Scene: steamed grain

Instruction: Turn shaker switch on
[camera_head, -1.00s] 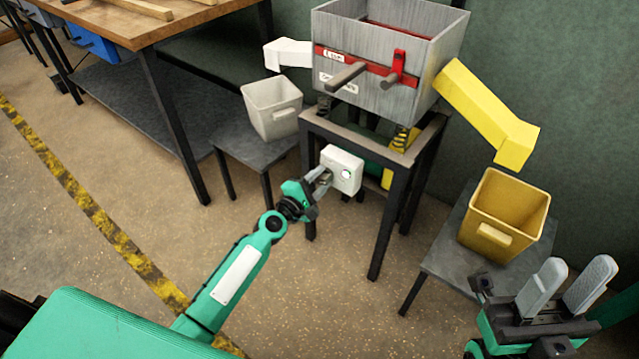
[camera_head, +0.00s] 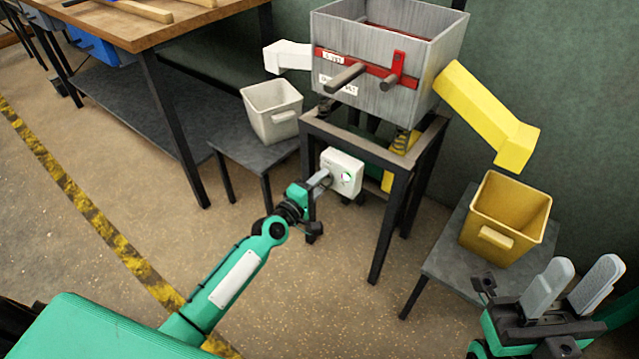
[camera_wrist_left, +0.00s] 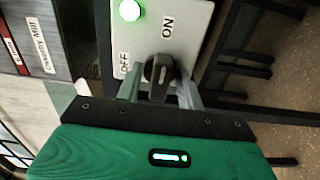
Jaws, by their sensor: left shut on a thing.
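The shaker switch box (camera_head: 346,172) is a small white box on the front of the shaker's dark stand. The left wrist view shows its plate (camera_wrist_left: 188,30) with OFF and ON labels, a lit green lamp (camera_wrist_left: 129,10) and a black rotary knob (camera_wrist_left: 160,72). My left gripper (camera_head: 318,181) is at the box, and in the left wrist view its fingers (camera_wrist_left: 160,90) are on either side of the knob and shut on it. The knob lies between the two labels; its exact setting is hard to tell. My right gripper (camera_head: 570,288) is open and empty at the lower right.
The grey metal shaker box (camera_head: 390,70) with a red bar stands above the switch. A white bin (camera_head: 272,110) is on a low table at left, a yellow bin (camera_head: 506,215) at right under a yellow chute (camera_head: 485,112). A wooden workbench (camera_head: 150,30) is at upper left.

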